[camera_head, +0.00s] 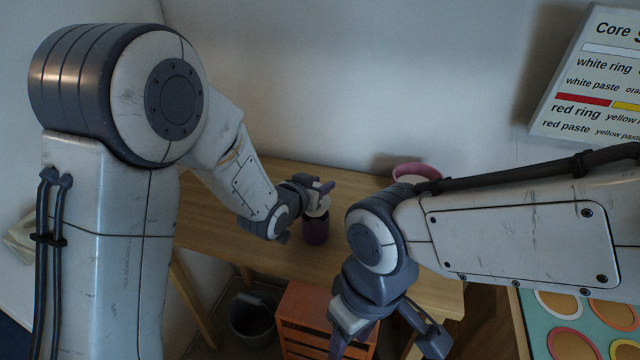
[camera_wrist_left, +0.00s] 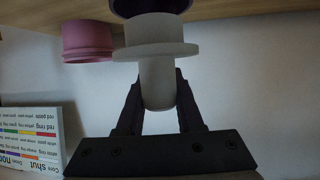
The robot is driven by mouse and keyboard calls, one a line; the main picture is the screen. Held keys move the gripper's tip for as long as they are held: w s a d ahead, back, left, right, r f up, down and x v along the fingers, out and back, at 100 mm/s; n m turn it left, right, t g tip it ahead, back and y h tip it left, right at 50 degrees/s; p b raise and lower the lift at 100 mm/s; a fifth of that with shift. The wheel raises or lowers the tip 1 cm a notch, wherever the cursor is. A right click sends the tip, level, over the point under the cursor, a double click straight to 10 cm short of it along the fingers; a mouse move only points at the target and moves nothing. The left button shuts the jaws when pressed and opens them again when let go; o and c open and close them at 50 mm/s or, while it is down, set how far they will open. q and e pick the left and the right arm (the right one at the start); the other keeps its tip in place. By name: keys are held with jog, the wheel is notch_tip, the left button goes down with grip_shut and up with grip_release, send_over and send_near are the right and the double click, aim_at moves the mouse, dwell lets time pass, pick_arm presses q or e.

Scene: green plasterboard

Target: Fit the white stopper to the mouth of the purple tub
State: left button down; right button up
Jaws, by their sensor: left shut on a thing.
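The white stopper (camera_wrist_left: 158,52) has a wide flange and a rounded knob. My left gripper (camera_wrist_left: 158,95) is shut on the knob, with a finger on each side. The dark purple tub (camera_head: 316,230) stands upright on the wooden table, and my left gripper (camera_head: 318,190) is right above it with the stopper (camera_head: 318,208). In the left wrist view, the stopper's far end overlaps the tub (camera_wrist_left: 150,5); I cannot tell whether it has entered the mouth. My right gripper (camera_head: 365,335) hangs at the front, partly cut off, and its finger gap is unclear.
A pink container (camera_head: 415,171) stands at the back right of the table (camera_head: 225,215). It also shows in the left wrist view (camera_wrist_left: 88,42). A lettered board (camera_head: 590,80) is on the right. An orange drawer unit (camera_head: 302,318) and a dark bin (camera_head: 252,320) are below the front edge.

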pick_arm(q)
jog(key=shift+f, duration=0.1)
jog(key=shift+f+b, duration=1.7)
jog(key=shift+b, duration=0.15)
jog(key=shift+c, duration=2.3)
grip_release()
jog(key=shift+s, duration=0.1)
